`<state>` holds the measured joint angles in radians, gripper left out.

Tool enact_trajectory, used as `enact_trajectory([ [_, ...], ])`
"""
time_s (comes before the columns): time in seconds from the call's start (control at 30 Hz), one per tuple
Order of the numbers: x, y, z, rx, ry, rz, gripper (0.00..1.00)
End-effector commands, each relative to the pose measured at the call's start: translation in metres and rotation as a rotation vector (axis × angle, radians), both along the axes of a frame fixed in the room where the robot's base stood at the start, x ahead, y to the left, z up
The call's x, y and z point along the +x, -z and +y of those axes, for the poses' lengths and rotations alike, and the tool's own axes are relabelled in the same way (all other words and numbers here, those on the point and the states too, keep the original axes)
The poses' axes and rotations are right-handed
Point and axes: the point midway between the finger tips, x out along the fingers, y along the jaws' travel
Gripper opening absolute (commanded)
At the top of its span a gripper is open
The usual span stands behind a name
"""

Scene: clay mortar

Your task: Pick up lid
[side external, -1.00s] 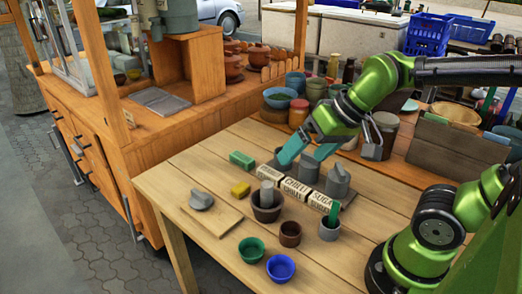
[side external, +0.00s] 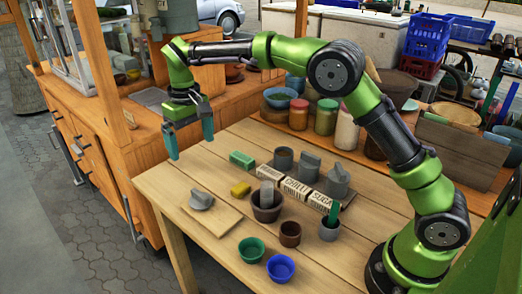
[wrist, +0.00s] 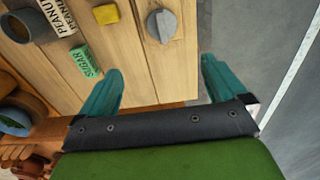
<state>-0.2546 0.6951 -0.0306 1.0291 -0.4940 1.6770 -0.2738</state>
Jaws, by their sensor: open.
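The open fingers also show in the wrist view (wrist: 160,72). A grey open pot (side external: 283,157) and a grey lidded pot (side external: 338,180) stand toward the back.
A yellow block (side external: 240,189) and a green block (side external: 242,159) lie right of the lid. A mortar with a pestle (side external: 267,205), small bowls and several labelled blocks (side external: 297,190) fill the middle. The wooden cart (side external: 140,150) stands close on the left.

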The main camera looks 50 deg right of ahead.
Motion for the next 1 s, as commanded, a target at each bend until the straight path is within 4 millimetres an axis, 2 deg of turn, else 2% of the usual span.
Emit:
enact_trajectory([
  [0.17, -0.005, 0.017, -0.001, -0.001, -0.006, 0.025, 0.98],
  [0.53, -0.005, 0.095, 0.000, 0.001, -0.005, 0.024, 0.98],
  [0.63, -0.005, 0.107, 0.000, 0.001, -0.006, 0.022, 0.98],
  [0.87, -0.005, 0.124, 0.001, 0.002, -0.004, 0.022, 0.98],
  [1.0, -0.005, 0.145, 0.005, 0.001, -0.005, 0.023, 0.98],
])
